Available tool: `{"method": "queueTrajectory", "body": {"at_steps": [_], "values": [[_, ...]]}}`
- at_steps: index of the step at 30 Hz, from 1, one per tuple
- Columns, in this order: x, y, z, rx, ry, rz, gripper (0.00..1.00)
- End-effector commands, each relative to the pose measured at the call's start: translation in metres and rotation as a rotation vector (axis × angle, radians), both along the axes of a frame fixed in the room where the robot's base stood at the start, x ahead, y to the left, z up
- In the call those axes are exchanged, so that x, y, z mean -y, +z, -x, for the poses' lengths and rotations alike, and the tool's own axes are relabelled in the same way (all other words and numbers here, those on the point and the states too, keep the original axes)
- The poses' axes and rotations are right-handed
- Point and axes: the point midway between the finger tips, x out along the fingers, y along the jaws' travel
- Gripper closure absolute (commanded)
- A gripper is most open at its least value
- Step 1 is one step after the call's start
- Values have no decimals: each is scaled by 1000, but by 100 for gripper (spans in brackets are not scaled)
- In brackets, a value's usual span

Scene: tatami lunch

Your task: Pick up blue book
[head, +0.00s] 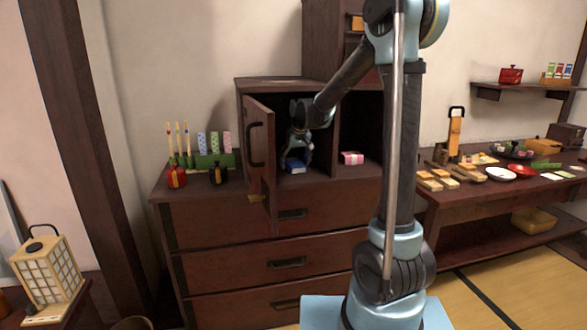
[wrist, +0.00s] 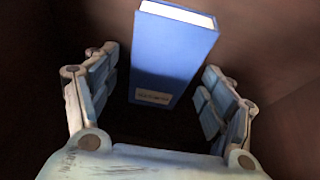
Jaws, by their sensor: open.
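The blue book (wrist: 172,55) lies in front of my gripper (wrist: 160,98) in the wrist view, between the lines of its two fingers. It shows a blue cover, a pale page edge at the far end and a small label at the near end. The fingers are spread apart, with a gap on each side of the book. In the head view the blue book (head: 295,166) is small on the cabinet's left compartment floor. My gripper (head: 299,150) is inside that compartment, just above the book. I cannot tell whether any finger touches it.
The cabinet's open door (head: 260,150) stands at the left of the compartment, close to my arm. A divider separates it from the right compartment, which holds a pink and white box (head: 352,158). Dark walls close in around my gripper in the wrist view.

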Motion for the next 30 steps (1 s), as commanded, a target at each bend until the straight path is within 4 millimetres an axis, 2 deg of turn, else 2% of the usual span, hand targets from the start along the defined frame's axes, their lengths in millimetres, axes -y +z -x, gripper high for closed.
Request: {"method": "queueTrajectory", "body": {"at_steps": [3, 4, 10, 20, 27, 30], "values": [[0, 0, 0, 0, 0, 0, 24], [0, 0, 0, 0, 0, 0, 29], [0, 0, 0, 0, 0, 0, 74], [0, 1, 0, 0, 0, 0, 75], [2, 16, 0, 0, -2, 0, 75], [8, 16, 6, 0, -3, 0, 75]]}}
